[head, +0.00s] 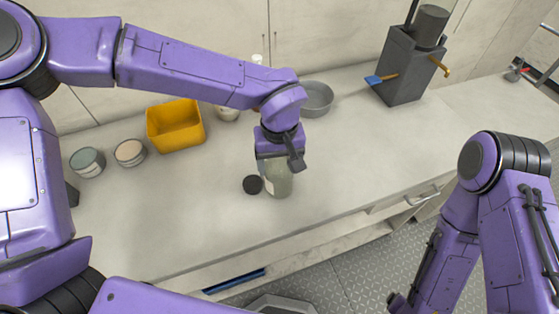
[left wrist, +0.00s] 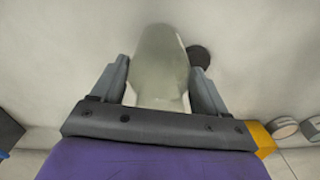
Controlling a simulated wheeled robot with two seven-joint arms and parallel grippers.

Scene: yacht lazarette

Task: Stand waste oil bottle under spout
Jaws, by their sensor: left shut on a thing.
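My left gripper (head: 278,163) points down over the counter and is shut on a pale grey-green bottle (head: 280,182). The bottle looks upright; whether its base touches the counter is hard to tell. In the left wrist view the bottle (left wrist: 160,58) sits between the two fingers, narrow end toward the gripper. A round black cap-like disc (head: 252,185) lies on the counter just left of the bottle. A dark grey block unit (head: 404,70) stands at the back right, with a brass spout-like fitting (head: 438,65) on its right and a blue-ended lever (head: 374,81) on its left. My right gripper is out of view.
A yellow bin (head: 175,126) and two round tins (head: 87,161) (head: 130,152) stand at the left. A grey bowl (head: 316,99) is behind my left gripper. The counter (head: 365,150) between bottle and block unit is clear. A drawer handle (head: 422,196) juts from its front.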

